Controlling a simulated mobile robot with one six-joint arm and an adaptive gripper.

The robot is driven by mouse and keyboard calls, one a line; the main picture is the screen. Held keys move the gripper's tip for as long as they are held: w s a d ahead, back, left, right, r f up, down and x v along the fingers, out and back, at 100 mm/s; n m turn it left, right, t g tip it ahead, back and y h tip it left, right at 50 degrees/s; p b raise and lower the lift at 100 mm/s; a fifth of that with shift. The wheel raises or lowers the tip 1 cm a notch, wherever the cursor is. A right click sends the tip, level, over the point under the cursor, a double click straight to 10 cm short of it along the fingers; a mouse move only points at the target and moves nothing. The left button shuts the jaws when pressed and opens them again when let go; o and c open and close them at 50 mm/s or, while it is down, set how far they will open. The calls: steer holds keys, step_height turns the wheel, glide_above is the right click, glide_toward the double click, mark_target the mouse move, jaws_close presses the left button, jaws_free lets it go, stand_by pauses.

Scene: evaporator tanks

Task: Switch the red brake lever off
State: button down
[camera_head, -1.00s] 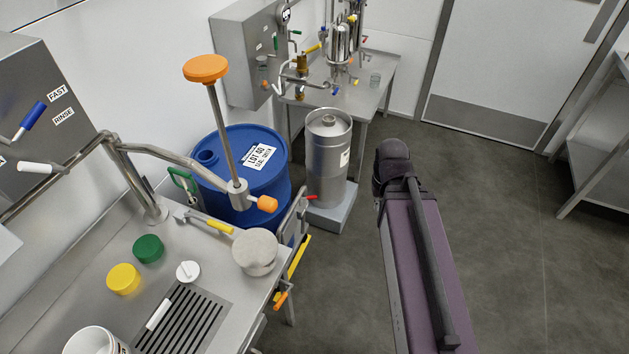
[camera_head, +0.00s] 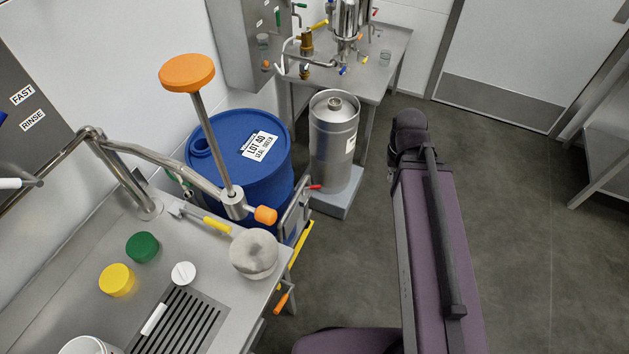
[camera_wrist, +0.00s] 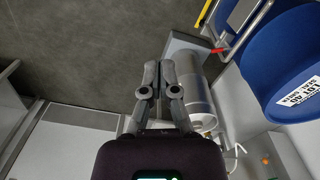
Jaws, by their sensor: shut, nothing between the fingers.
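The red brake lever (camera_head: 314,187) is a small red handle low between the blue drum and the steel keg, beside the frame of a cart. It also shows in the wrist view (camera_wrist: 217,50), to the right of my fingers. My gripper (camera_wrist: 159,72) is shut and empty in the wrist view, its fingertips together. It is apart from the lever. In the head view only my arm shows clearly; the fingers are not visible there.
A steel keg (camera_head: 334,140) stands on a grey base (camera_head: 340,200) next to the blue drum (camera_head: 240,165). A steel counter (camera_head: 75,250) with a yellow lid (camera_head: 117,280) and a green lid (camera_head: 142,247) is at left. Open floor (camera_head: 530,260) lies right.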

steer(key=shift+f, duration=0.1)
steer(key=w+a+f+n+t+b, duration=0.1)
steer(key=w+a+f+t+b, duration=0.1)
steer(key=w+a+f+b, duration=0.9)
steer(key=w+a+f+n+t+b, duration=0.1)
steer(key=w+a+f+b, duration=1)
steer(key=w+f+b, duration=0.4)
steer(key=shift+a+f+t+y+b, duration=0.3)
steer(key=shift+a+f+t+b, duration=0.1)
steer(key=shift+f+b, duration=2)
steer(key=shift+r+b, duration=0.1)
steer(key=shift+b, duration=0.4)
steer(key=d+b+x, duration=0.1)
steer(key=b+x, duration=0.9)
steer(key=shift+s+a+r+p, duration=0.15)
steer(key=shift+s+p, duration=0.15)
steer(key=shift+s, duration=0.7)
steer(key=shift+s+d+r+p, duration=0.15)
steer(key=shift+s+p, duration=0.15)
steer(key=shift+s, duration=0.75)
steer(key=shift+d, duration=0.1)
